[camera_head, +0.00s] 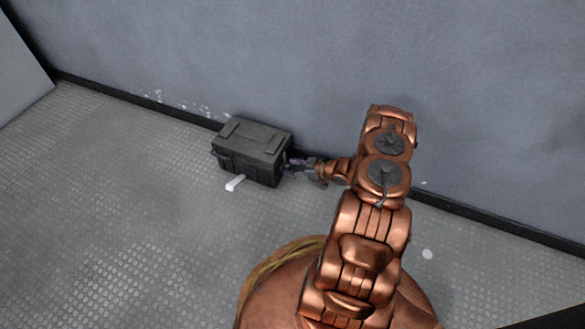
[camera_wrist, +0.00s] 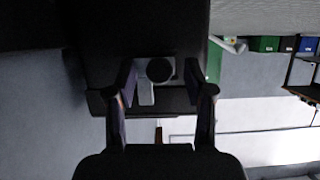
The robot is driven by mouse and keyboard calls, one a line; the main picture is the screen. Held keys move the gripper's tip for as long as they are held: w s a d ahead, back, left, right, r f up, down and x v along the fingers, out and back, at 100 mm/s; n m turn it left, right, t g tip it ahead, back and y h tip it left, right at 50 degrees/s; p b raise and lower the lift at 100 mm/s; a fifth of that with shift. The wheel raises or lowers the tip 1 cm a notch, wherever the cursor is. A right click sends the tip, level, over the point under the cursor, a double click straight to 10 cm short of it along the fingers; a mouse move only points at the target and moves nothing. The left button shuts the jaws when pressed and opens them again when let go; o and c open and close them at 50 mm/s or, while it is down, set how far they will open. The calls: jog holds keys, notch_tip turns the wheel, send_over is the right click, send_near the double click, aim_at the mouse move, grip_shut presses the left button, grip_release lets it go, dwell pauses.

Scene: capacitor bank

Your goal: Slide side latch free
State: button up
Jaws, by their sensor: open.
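A dark box with a lid (camera_head: 250,137) stands on the floor against the wall, and its dark side fills the top middle of the wrist view (camera_wrist: 100,30). On that side is a small light grey latch piece (camera_wrist: 146,92) with a round dark knob (camera_wrist: 159,69). My gripper (camera_head: 288,166) is at the box's right side in the head view. In the wrist view its two fingers (camera_wrist: 160,82) are apart, one on each side of the latch piece and knob. I cannot tell whether either finger touches them. The latch is hidden in the head view.
The grey wall (camera_head: 250,60) is close behind the box. The textured floor (camera_head: 130,210) to the left is clear. Green and blue bins (camera_wrist: 265,44) show far off in the wrist view.

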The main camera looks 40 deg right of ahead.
grip_shut()
dwell(0.3)
